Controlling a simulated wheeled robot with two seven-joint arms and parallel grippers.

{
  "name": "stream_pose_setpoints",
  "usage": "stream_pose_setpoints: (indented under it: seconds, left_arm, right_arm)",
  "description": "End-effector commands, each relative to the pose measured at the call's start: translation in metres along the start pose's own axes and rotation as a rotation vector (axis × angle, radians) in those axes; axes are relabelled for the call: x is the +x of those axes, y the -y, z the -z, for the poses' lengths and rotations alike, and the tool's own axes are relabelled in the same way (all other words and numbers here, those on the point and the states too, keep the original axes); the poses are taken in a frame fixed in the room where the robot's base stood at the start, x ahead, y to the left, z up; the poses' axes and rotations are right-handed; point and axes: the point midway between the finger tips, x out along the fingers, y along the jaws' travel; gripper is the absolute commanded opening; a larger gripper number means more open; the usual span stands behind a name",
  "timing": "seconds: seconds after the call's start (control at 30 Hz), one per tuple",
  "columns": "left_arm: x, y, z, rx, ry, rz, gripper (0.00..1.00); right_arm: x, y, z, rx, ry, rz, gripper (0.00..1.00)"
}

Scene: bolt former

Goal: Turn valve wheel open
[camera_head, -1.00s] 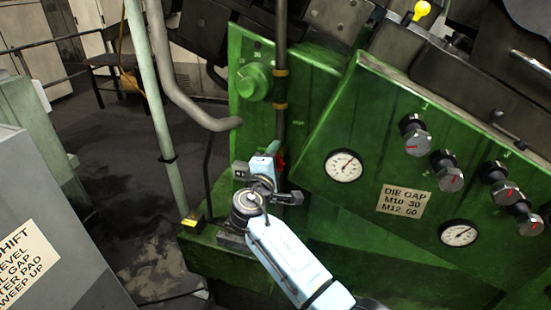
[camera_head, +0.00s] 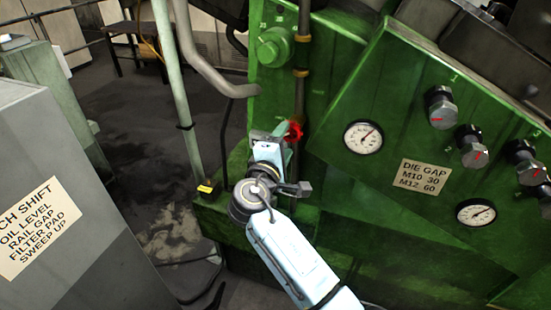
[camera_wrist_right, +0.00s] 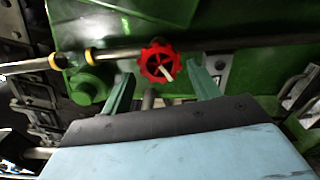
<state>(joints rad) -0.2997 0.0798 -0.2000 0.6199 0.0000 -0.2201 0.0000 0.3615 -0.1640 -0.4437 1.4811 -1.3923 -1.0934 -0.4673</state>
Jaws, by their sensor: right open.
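The valve wheel is a small red toothed handwheel (camera_wrist_right: 161,63) with a pale bar across its middle. In the right wrist view it sits between and just beyond my two green fingertips. It also shows in the head view as a red patch (camera_head: 294,131), partly hidden by my gripper. My right gripper (camera_wrist_right: 162,82) is open and empty, with its fingers apart on either side of the wheel. In the head view the right gripper (camera_head: 279,136) reaches up to the wheel at the green machine. I cannot tell whether it touches the wheel. My left gripper is out of view.
A vertical pipe (camera_head: 302,90) with yellow clamps runs above the wheel. A green knob (camera_head: 274,47) is beside it. The sloped green panel (camera_head: 400,110) with gauges and black knobs stands right. A grey cabinet (camera_head: 60,150) stands left, with open floor between.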

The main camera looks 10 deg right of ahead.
Motion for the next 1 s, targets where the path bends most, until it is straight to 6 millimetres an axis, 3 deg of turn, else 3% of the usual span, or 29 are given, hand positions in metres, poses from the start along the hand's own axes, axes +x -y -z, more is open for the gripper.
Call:
stream_pose_setpoints:
  seconds: [0.2, 0.4, 0.87, 1.0]
  left_arm:
    - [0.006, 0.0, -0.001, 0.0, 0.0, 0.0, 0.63]
    - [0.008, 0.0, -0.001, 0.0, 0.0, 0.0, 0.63]
    - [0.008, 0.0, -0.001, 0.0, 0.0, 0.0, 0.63]
    - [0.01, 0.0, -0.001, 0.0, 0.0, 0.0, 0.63]
  right_arm:
    - [-0.044, 0.002, 0.0, 0.0, 0.0, 0.003, 0.61]
    - [-0.063, 0.001, 0.0, -0.001, 0.001, 0.002, 0.61]
    - [-0.065, 0.0, 0.0, -0.001, 0.001, 0.001, 0.61]
    - [-0.064, 0.018, 0.004, -0.011, -0.021, 0.029, 0.61]
